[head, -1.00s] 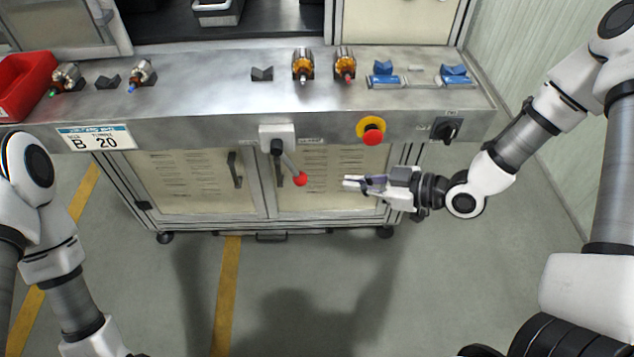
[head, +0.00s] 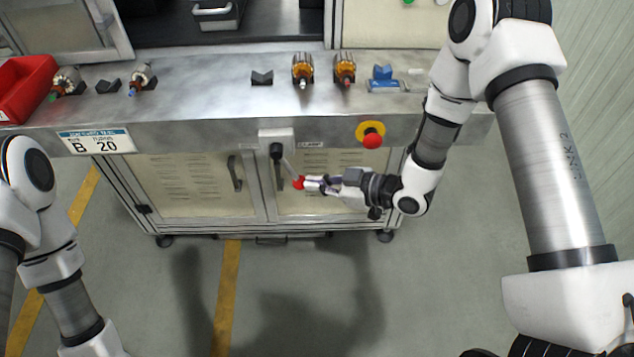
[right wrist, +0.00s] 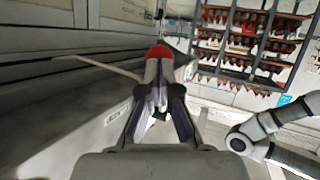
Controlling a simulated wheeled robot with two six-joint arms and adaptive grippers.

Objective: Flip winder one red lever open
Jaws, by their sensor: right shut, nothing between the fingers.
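The red-knobbed lever (head: 298,183) hangs from a white mount (head: 276,141) on the front edge of the steel bench, angled down and to the right. My right gripper (head: 312,184) is shut and empty, with its fingertips right at the red knob; I cannot tell whether they touch. In the right wrist view, the red knob (right wrist: 160,52) shows just beyond the tips of the shut gripper (right wrist: 161,92). My left gripper is out of view; only part of its arm shows at the left of the head view.
A red emergency button (head: 372,140) on a yellow base sits right of the lever on the bench front. Motor armatures (head: 303,70) and blue holders (head: 383,80) stand on the bench (head: 210,95). A red bin (head: 22,88) is at the far left. Floor in front is clear.

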